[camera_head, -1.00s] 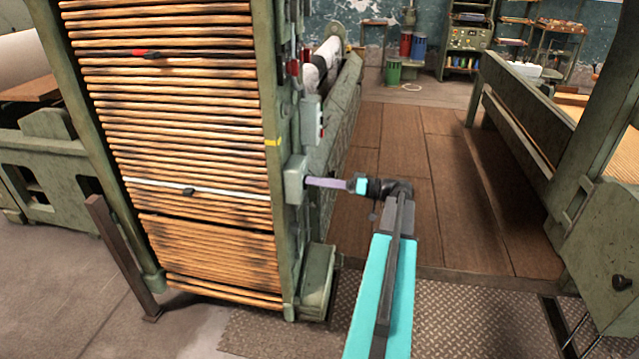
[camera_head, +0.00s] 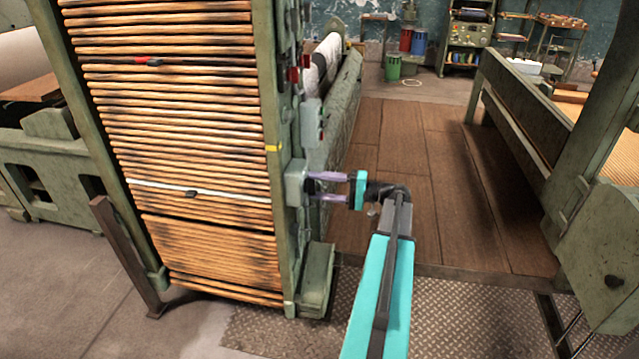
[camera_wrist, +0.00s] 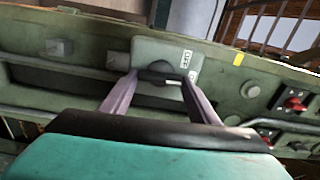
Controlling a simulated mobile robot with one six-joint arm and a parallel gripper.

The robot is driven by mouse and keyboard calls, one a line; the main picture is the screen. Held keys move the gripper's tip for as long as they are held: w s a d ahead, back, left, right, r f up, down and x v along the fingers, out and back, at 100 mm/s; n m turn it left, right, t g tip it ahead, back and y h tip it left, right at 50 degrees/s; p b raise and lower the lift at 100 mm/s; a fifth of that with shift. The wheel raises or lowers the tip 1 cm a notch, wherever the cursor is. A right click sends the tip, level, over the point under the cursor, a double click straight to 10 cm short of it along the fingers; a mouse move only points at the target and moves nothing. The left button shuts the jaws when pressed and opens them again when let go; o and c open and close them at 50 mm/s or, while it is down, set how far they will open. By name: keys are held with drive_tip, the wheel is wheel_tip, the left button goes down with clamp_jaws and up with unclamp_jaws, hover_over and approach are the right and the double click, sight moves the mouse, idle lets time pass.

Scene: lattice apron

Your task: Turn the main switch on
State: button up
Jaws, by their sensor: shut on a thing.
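The main switch is a pale grey-green box (camera_head: 296,183) on the right-hand side of the frame post. The wrist view shows the same box (camera_wrist: 150,52) with a dark rotary knob (camera_wrist: 158,72) bearing a white mark. A small printed label sits right of the knob; I cannot read it surely. My gripper (camera_head: 313,187) reaches the box from the right. Its two purple fingers stand apart, one above the other in the head view. In the wrist view my gripper (camera_wrist: 157,78) is shut on the knob, one finger on each side. The fingers partly hide its ends.
Red-handled switches (camera_wrist: 292,104) sit right of the box in the wrist view. Another grey box (camera_head: 311,121) is above on the post. The wooden-slat panel (camera_head: 180,110) stands to the left. Open wooden floor (camera_head: 400,150) lies behind my arm.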

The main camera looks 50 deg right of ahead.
drive_tip(key=shift+m, duration=0.4)
drive_tip(key=o, duration=1)
drive_tip(key=shift+o, duration=0.2)
